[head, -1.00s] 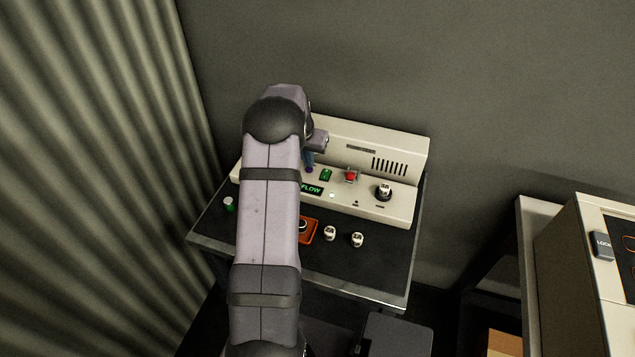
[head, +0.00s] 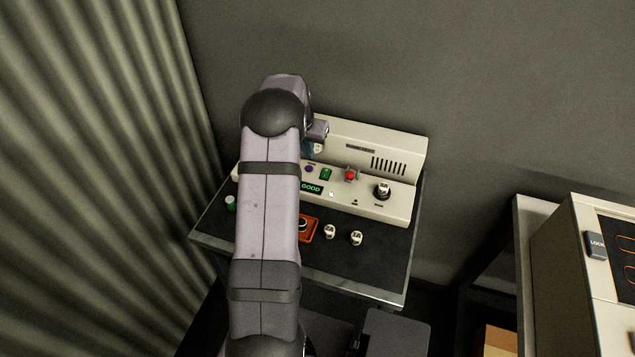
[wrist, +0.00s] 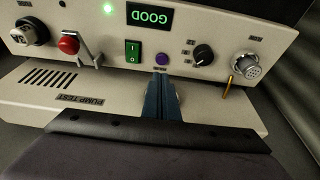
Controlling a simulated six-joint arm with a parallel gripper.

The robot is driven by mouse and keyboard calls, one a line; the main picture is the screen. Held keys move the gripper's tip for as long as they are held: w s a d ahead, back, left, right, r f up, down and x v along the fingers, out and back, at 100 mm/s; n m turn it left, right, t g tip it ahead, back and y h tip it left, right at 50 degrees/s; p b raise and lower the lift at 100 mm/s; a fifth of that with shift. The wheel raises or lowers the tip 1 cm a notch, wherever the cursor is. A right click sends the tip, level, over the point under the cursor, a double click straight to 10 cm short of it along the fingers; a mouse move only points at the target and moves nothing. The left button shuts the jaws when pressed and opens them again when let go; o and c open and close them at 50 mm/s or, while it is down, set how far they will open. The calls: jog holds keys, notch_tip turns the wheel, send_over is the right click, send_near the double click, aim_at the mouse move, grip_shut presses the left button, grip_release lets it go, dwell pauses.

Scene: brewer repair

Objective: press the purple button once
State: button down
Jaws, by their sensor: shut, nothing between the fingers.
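The purple button (wrist: 162,60) is a small round button on the front of the beige panel, between a green rocker switch and a black dial. It also shows in the head view as a small dark dot (head: 309,169) just right of my arm. My gripper (wrist: 160,78) shows its blue fingers closed together and empty. In the wrist view the fingertips lie just below the button, leaving its face uncovered. In the head view my gripper (head: 316,149) is raised above and behind the button, partly hidden by my wrist.
The panel's display (wrist: 150,16) reads GOOD. The green rocker switch (wrist: 133,51), black dial (wrist: 203,55), red button (wrist: 68,44) with a metal guard and round connector (wrist: 247,66) are close by. Loose white knobs and an orange tray (head: 315,230) lie on the dark table.

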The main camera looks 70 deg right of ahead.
notch_tip(320, 180, up, 6)
jog(key=p, duration=0.3)
jog(key=shift+p, duration=0.3)
dwell(0.6)
